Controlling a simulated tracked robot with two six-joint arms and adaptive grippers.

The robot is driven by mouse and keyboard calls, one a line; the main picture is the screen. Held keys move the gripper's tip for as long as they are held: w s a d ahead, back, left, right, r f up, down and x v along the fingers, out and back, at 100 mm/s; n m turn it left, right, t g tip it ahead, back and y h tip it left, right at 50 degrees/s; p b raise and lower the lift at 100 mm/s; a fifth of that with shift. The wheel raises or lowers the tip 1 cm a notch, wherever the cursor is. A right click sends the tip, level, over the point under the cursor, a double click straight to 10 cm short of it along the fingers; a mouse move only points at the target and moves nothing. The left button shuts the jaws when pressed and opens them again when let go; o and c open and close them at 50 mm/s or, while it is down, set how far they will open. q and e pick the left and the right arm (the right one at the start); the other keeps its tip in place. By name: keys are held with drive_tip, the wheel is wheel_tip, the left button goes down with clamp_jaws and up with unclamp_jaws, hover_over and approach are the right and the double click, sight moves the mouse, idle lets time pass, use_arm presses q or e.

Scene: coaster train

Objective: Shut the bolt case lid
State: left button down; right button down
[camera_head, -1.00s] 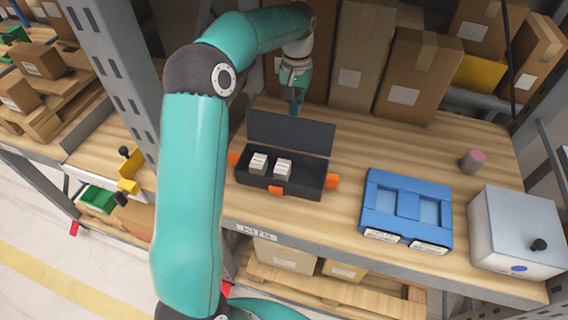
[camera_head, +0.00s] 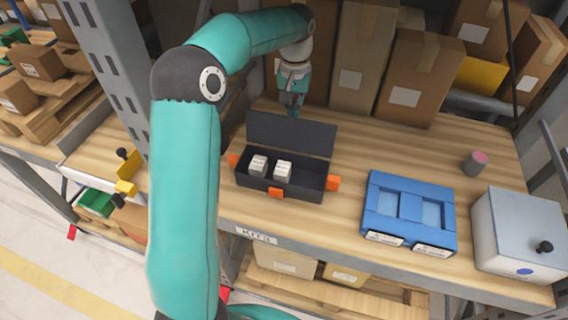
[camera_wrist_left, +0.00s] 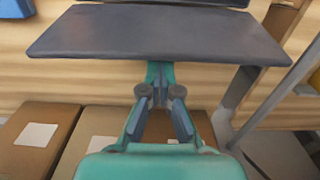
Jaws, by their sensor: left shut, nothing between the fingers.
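The bolt case (camera_head: 262,187) is a dark box with orange latches on the wooden shelf. Its lid (camera_head: 290,135) stands raised at the back edge. Two small pale labelled blocks (camera_head: 282,170) sit inside the case. My left gripper (camera_head: 292,108) is shut and empty, just behind the lid near its top edge. In the left wrist view the lid (camera_wrist_left: 160,35) spans the top, and the shut fingertips (camera_wrist_left: 160,75) are at its near edge; I cannot tell whether they touch it. My right gripper is not in view.
A blue tray (camera_head: 378,222) lies right of the case. A grey box with a black knob (camera_head: 515,225) and a small pink-topped cylinder (camera_head: 475,162) are farther right. Cardboard boxes (camera_head: 408,75) line the back behind my gripper. A grey post (camera_head: 105,60) stands left.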

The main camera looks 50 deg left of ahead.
sight(287, 127)
use_arm(q)
drive_tip(key=shift+s+d+b, duration=0.55)
drive_tip(key=shift+s+b, duration=0.2)
drive_tip(key=shift+s, duration=0.1)
drive_tip(key=shift+s+d+b, duration=0.5)
drive_tip(key=shift+s+b, duration=0.2)
drive_tip(key=shift+s, duration=0.2)
drive_tip(key=shift+s+d+b, duration=0.55)
drive_tip(key=shift+s+b, duration=0.2)
drive_tip(key=shift+s, duration=0.1)
drive_tip(key=shift+s+d+b, duration=0.5)
drive_tip(key=shift+s, duration=0.3)
drive_tip(key=shift+s+d+b, duration=0.45)
drive_tip(key=shift+s, duration=0.35)
drive_tip(key=shift+s+d+b, duration=0.5)
drive_tip(key=shift+s, duration=0.3)
drive_tip(key=shift+s+f, duration=0.1)
drive_tip(key=shift+f, duration=0.15)
drive_tip(key=shift+f+b, duration=2.3)
drive_tip(key=shift+f, duration=0.6)
drive_tip(key=shift+r, duration=0.15)
wheel_tip(287, 127, up, 6)
drive_tip(key=w+p, duration=0.1)
drive_tip(key=p, duration=0.5)
drive_tip(key=shift+w+a+p, duration=0.2)
drive_tip(key=shift+a+p, duration=0.2)
